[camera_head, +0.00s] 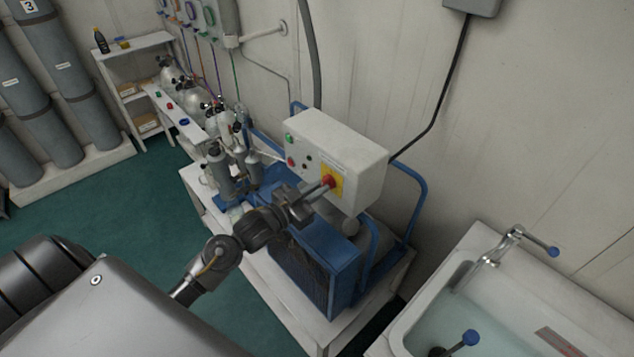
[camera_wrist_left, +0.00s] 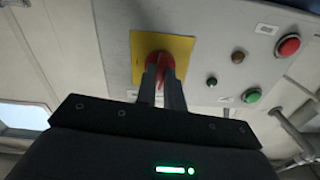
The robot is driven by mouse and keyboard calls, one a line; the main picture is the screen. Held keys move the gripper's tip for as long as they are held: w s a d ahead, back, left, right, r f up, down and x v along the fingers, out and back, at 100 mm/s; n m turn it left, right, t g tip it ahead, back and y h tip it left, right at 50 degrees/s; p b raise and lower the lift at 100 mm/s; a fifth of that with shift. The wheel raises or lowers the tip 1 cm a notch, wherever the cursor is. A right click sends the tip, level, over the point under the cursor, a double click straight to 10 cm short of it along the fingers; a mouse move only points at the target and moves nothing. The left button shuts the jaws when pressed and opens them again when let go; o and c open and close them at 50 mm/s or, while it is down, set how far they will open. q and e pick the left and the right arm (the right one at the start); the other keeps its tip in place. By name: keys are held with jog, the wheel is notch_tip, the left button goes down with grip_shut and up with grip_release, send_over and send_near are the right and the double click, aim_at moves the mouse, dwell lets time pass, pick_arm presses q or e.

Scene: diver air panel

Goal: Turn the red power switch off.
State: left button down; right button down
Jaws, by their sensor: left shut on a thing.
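The red power switch (camera_head: 328,181) sits on a yellow plate (camera_head: 337,186) on the front of a white control box (camera_head: 350,146). In the left wrist view the red switch (camera_wrist_left: 160,62) shows on its yellow plate (camera_wrist_left: 177,46), partly hidden by the fingers. My left gripper (camera_head: 322,187) reaches up from the lower left to the switch. Its fingers (camera_wrist_left: 162,82) are close together and shut on the red knob. The exact angle of the knob is hard to tell behind the fingers. My right gripper is not in view.
The box also carries a green button (camera_head: 289,138), a red button (camera_head: 291,162) and small dark knobs. A blue compressor (camera_head: 318,262) stands below on a white bench. Grey cylinders stand at left. A sink (camera_head: 455,270) is at lower right. Green floor is clear at left.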

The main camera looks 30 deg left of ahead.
pick_arm(q)
jog(key=shift+n+p, duration=0.45)
jog(key=shift+n, duration=0.25)
jog(key=c, duration=1.5)
grip_release()
jog(key=shift+s, duration=0.1)
jog(key=b+v, duration=0.3)
jog(key=v, duration=0.7)
jog(key=shift+s+b, duration=0.3)
